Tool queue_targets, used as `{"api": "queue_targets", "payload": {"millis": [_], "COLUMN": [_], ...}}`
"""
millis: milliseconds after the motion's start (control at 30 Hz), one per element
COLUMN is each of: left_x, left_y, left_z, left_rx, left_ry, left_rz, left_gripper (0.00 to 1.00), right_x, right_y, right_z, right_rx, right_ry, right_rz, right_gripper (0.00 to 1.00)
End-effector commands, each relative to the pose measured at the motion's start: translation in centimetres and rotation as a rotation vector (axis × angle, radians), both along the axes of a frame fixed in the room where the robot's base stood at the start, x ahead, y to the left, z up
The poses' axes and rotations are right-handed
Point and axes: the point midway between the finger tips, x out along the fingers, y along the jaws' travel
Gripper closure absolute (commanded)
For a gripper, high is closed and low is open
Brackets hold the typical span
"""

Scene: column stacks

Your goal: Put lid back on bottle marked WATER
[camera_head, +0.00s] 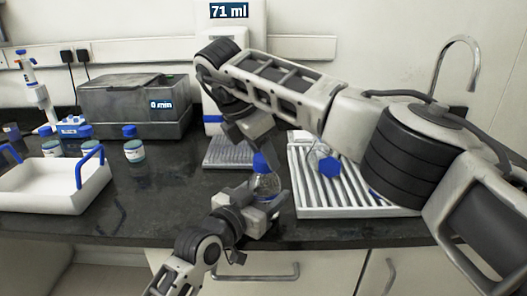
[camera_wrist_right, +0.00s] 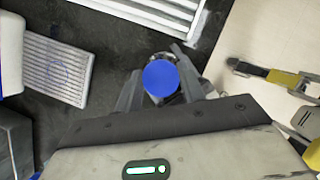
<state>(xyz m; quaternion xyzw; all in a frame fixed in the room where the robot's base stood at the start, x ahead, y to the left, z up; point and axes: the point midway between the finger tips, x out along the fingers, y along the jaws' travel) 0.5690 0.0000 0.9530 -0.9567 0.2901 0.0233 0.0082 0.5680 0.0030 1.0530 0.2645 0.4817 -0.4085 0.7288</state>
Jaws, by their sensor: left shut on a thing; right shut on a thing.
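A clear bottle (camera_head: 267,186) stands upright near the front edge of the counter. My left gripper (camera_head: 258,204) is shut on its body from the front left. A blue lid (camera_head: 260,163) is at the top of the bottle's neck. My right gripper (camera_head: 257,147) comes from above and is shut on this lid. The lid shows as a blue disc in the right wrist view (camera_wrist_right: 161,78), between the right fingers. I cannot tell whether the lid is seated on the neck or just above it. No WATER marking is readable on the bottle.
Another blue-capped bottle (camera_head: 325,162) lies on the white ribbed rack (camera_head: 345,205) at right. A dispenser reading 71 ml (camera_head: 240,60) stands behind. A white tray with blue handles (camera_head: 45,190), small blue-capped bottles (camera_head: 134,149) and a grey box reading 0 min (camera_head: 130,105) are at left.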

Motion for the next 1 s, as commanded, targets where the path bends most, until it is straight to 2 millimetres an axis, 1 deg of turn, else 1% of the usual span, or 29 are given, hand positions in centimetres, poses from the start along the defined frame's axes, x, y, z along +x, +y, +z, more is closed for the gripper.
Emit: {"api": "queue_targets", "payload": {"millis": [67, 300, 333, 367, 400, 700, 767, 1000], "left_x": [0.0, 0.0, 0.0, 0.0, 0.0, 0.0, 0.0, 0.0], "left_y": [0.0, 0.0, 0.0, 0.0, 0.0, 0.0, 0.0, 0.0], "left_z": [-0.1, -0.2, -0.2, -0.2, -0.2, -0.2, -0.2, -0.2], "left_rx": [0.001, -0.001, -0.001, -0.001, -0.001, 0.0, 0.0, 0.0], "left_ry": [0.004, 0.006, 0.006, 0.006, 0.006, 0.005, 0.005, 0.005], "left_rz": [0.0, 0.0, 0.0, 0.0, 0.0, 0.0, 0.0, 0.0], "left_gripper": [1.0, 1.0, 1.0, 1.0, 1.0, 1.0, 1.0, 1.0], "right_x": [0.0, 0.0, 0.0, 0.0, 0.0, 0.0, 0.0, 0.0], "right_y": [0.0, -0.1, -0.1, -0.1, -0.1, 0.0, 0.0, 0.0], "right_z": [0.1, 0.1, 0.1, 0.1, 0.1, 0.2, 0.8, 3.9], "right_rx": [-0.001, 0.0, 0.0, 0.0, 0.0, 0.001, 0.002, 0.001], "right_ry": [-0.001, 0.0, 0.0, -0.001, -0.001, -0.001, -0.002, -0.002], "right_rz": [-0.025, -0.024, -0.024, -0.022, -0.022, -0.021, -0.02, -0.021], "right_gripper": [0.82, 0.82, 0.58, 0.5, 0.39, 0.39, 0.39, 0.39]}}
